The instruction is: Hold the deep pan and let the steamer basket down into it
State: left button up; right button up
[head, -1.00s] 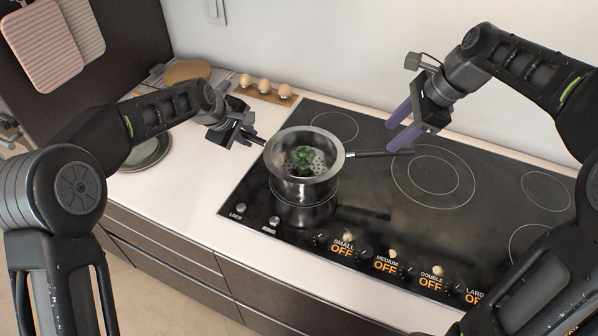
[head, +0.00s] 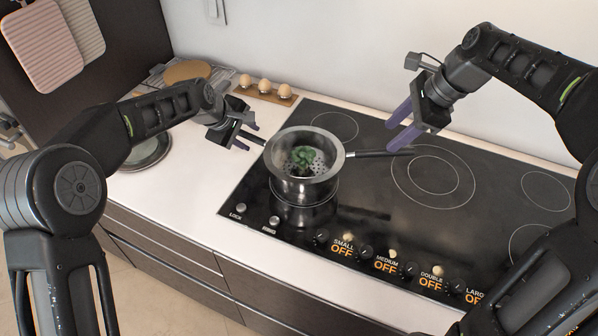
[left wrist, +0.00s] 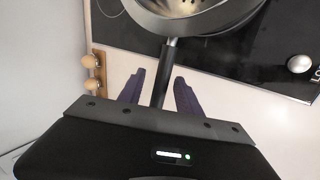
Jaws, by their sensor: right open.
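The deep pan (head: 302,190) is a shiny metal pot on the front left burner. The steamer basket (head: 322,165) sits in its top, with perforated metal and green leafy food (head: 303,157) inside. Its depth in the pan is hard to tell. A long dark handle (head: 375,154) points right. A second dark handle (left wrist: 171,62) points left. My left gripper (head: 245,136) is open, its purple fingers on either side of the left handle with gaps showing in the left wrist view (left wrist: 160,90). My right gripper (head: 400,128) is open and empty, just above the right handle's end.
Several eggs stand on a wooden holder (head: 264,94) behind my left gripper. A plate (head: 150,153) lies on the white counter at left, partly hidden by my left arm. The black cooktop (head: 390,225) is free right of the pan, with knobs along its front.

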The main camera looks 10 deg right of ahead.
pick_arm(q)
jog(key=shift+o, duration=0.3)
jog(key=v, duration=1.2)
jog(key=shift+s, duration=0.1)
